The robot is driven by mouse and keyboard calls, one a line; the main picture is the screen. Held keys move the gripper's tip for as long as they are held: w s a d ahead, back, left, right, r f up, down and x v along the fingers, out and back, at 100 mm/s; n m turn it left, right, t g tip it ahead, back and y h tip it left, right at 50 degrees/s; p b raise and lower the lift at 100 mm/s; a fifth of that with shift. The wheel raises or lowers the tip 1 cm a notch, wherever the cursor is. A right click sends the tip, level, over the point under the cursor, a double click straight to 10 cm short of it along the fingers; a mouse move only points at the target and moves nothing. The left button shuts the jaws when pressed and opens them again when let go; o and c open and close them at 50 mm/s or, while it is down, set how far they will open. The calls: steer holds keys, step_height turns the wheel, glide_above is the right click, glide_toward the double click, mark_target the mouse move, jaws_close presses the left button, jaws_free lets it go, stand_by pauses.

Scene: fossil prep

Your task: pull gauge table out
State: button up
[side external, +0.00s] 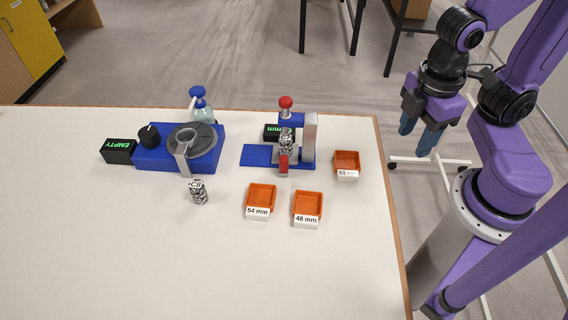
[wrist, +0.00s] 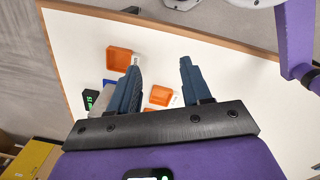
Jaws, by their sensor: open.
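The gauge stands right of centre on the table in the side view, with a blue base (side external: 256,155), a grey upright (side external: 310,138) and a red knob (side external: 285,102) on top. Its small gauge table, with a red front handle (side external: 284,164), sits over the base below the knob. A mottled black-and-white piece (side external: 286,143) is under the knob; whether it touches the plunger I cannot tell. My gripper (side external: 416,136) is open and empty, right of the table edge and well apart from the gauge. In the wrist view my gripper (wrist: 159,68) hides most of the gauge behind its left finger.
Orange trays marked 54 mm (side external: 261,196) and 48 mm (side external: 308,203) lie in front of the gauge; another tray (side external: 347,160) is to its right. A mottled cylinder (side external: 198,192), blue turntable device (side external: 208,160) and pump bottle (side external: 200,104) stand left. The front table area is clear.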

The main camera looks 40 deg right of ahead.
steer(key=w+a+f+n+t+h, duration=0.2)
steer(key=w+a+n+h, duration=0.2)
steer(key=n+t+h, duration=0.2)
steer(key=n+t, duration=0.8)
steer(key=n, duration=0.3)
glide_toward(285, 161)
steer(key=x, duration=0.9)
steer(key=shift+w+d+f, duration=0.1)
steer(key=shift+w+f, duration=0.15)
jaws_close()
